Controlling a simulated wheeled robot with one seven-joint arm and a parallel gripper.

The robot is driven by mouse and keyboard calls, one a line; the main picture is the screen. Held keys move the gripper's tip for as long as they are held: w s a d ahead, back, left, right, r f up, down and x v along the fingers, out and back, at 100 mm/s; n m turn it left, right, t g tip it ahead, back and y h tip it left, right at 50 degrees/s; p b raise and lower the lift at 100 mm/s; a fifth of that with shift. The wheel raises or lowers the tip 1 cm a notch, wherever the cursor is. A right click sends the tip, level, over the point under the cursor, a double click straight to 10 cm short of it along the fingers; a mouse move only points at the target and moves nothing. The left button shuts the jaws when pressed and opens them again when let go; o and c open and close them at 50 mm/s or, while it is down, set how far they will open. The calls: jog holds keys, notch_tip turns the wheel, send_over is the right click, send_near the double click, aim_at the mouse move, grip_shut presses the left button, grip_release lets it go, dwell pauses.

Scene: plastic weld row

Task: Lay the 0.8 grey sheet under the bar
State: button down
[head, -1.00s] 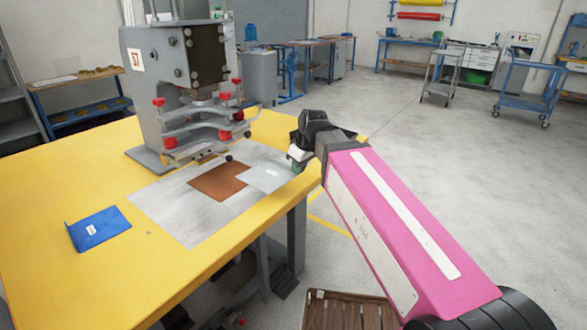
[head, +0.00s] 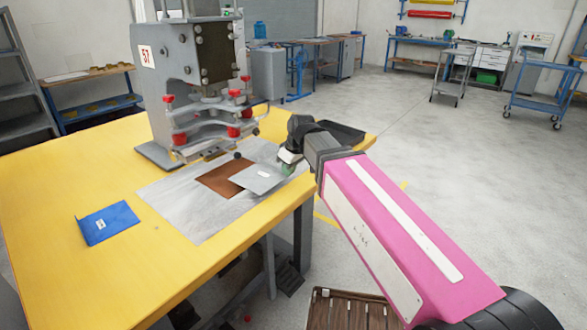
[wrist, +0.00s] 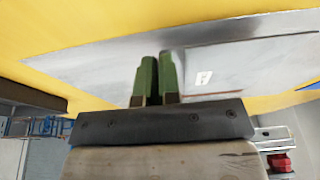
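The grey sheet (head: 262,179), with a small white label too small to read, overlaps the right part of a brown sheet (head: 218,181) in the head view. My gripper (head: 289,166) is at the grey sheet's right edge, its green fingers nearly together on that edge. In the wrist view the fingers (wrist: 157,76) point at the grey sheet (wrist: 250,68), whose label faces up. The bar (head: 215,152) is at the bottom of the grey press (head: 185,75), behind the sheets. I cannot tell whether the sheet touches the surface below.
The sheets are over a pale metal plate (head: 190,215) on the yellow table (head: 60,190). A blue folder-like piece (head: 108,222) lies left of the plate. A dark tray (head: 345,131) is behind my gripper at the table's right end. Red knobs (head: 233,132) stick out around the bar.

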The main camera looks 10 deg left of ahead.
aim_at(264, 165)
jog(key=shift+w+a+f, duration=0.1)
jog(key=shift+w+a, duration=0.8)
jog(key=shift+a, duration=0.8)
jog(key=shift+w+a, duration=0.95)
jog(key=shift+a, duration=0.8)
jog(key=shift+w+a+f, duration=0.1)
jog(key=shift+w+a, duration=0.8)
jog(key=shift+a, duration=0.8)
jog(key=shift+f, duration=1)
jog(key=shift+f, duration=0.15)
jog(key=c, duration=1.2)
grip_release()
jog(key=shift+c, duration=0.2)
jog(key=shift+r, duration=1.6)
jog(key=shift+s+d+r, duration=0.2)
jog(key=shift+s+d, duration=0.45)
jog(key=shift+d, duration=0.55)
jog(key=shift+s+d+r, duration=0.2)
jog(key=shift+s+d, duration=0.4)
jog(key=shift+d, duration=0.55)
jog(key=shift+s+d+r, duration=0.2)
jog(key=shift+s+d, duration=0.45)
jog(key=shift+d, duration=0.55)
